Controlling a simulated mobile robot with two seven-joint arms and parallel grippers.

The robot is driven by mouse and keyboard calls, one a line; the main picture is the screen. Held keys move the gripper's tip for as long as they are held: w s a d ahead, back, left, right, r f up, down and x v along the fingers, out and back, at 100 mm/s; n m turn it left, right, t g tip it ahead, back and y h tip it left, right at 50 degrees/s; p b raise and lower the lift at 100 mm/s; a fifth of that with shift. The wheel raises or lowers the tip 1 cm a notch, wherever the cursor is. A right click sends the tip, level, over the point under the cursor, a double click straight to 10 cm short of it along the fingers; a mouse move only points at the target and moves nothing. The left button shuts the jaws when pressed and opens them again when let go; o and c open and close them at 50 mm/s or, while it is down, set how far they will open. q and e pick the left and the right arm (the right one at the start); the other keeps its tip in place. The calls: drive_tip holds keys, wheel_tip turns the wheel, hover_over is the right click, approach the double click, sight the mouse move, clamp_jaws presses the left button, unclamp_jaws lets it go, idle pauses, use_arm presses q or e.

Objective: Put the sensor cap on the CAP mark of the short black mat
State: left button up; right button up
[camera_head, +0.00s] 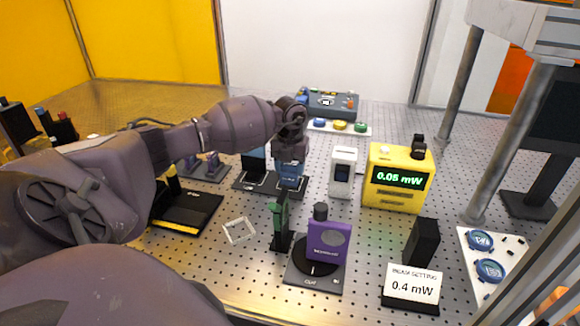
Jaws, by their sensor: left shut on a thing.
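My left gripper (290,158) reaches in from the left, pointing down. It is shut on a small blue piece (290,174) at the right end of a black mat (264,188); I cannot tell whether the piece touches the mat. I cannot tell for sure which thing is the sensor cap. A purple sensor block (327,241) stands on another black mat (303,281), which has a round dark disc and a small pale label, too small to read surely. My right gripper is not in view.
A green-and-black post (280,222) stands left of the purple block. A white box (342,172) and yellow meter (400,178) stand right of the gripper. A black block (422,242) and a "0.4 mW" sign (411,284) are at front right. A pale square frame (239,230) lies on the bench.

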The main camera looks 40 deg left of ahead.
use_arm(q)
drive_tip(key=shift+f, duration=0.1)
drive_tip(key=o, duration=0.8)
drive_tip(key=shift+o, duration=0.2)
drive_tip(key=shift+r+p, duration=2.1)
drive_tip(key=shift+r, duration=1.45)
drive_tip(key=shift+d+f, duration=0.1)
